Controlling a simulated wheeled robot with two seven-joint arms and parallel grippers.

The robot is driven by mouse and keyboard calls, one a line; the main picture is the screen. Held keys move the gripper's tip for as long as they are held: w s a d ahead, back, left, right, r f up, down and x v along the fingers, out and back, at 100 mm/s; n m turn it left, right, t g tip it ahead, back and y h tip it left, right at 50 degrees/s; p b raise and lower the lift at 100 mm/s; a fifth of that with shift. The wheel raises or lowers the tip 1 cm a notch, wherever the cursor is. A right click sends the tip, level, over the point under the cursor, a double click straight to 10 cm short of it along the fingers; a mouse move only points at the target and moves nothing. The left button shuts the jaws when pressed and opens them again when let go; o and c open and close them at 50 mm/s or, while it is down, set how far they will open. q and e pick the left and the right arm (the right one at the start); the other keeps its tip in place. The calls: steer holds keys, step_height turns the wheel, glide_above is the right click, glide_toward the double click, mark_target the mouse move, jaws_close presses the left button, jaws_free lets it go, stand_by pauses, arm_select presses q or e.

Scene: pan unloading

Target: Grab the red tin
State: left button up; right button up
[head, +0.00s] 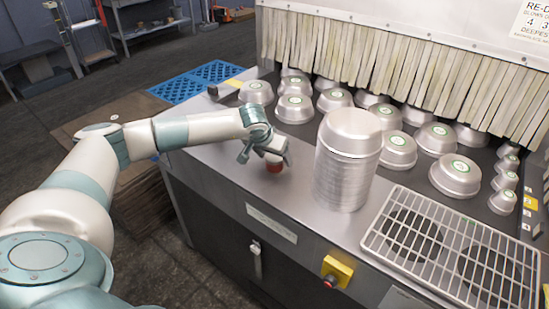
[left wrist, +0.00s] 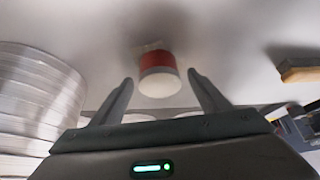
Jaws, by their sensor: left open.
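The red tin (head: 274,166) stands on the steel counter below my left gripper (head: 258,157) in the head view, which partly hides it. In the left wrist view the red tin (left wrist: 158,72) shows a red side and a pale end, and it lies between and just beyond the two fingertips. My left gripper (left wrist: 160,85) is open and empty, with a finger on each side of the tin's line. I cannot tell whether a finger touches the tin. My right gripper is in neither view.
A tall stack of silver pans (head: 346,170) stands right of the tin; it also fills the left of the left wrist view (left wrist: 35,105). Several upturned pans (head: 295,108) sit behind, before a strip curtain (head: 380,58). A wire grate (head: 450,245) lies at right.

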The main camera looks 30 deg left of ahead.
arm_select(q)
steer(key=shift+w+f, duration=0.2)
steer(key=shift+f, duration=0.2)
steer(key=c, duration=1.2)
steer(key=shift+r, duration=0.1)
steer(key=shift+c, duration=0.2)
steer(key=shift+r+b, duration=0.3)
steer(key=shift+r, duration=0.15)
step_height(320, 180, up, 8)
steer(key=b, duration=0.3)
steer(key=shift+f, duration=0.25)
steer(key=shift+r, duration=0.8)
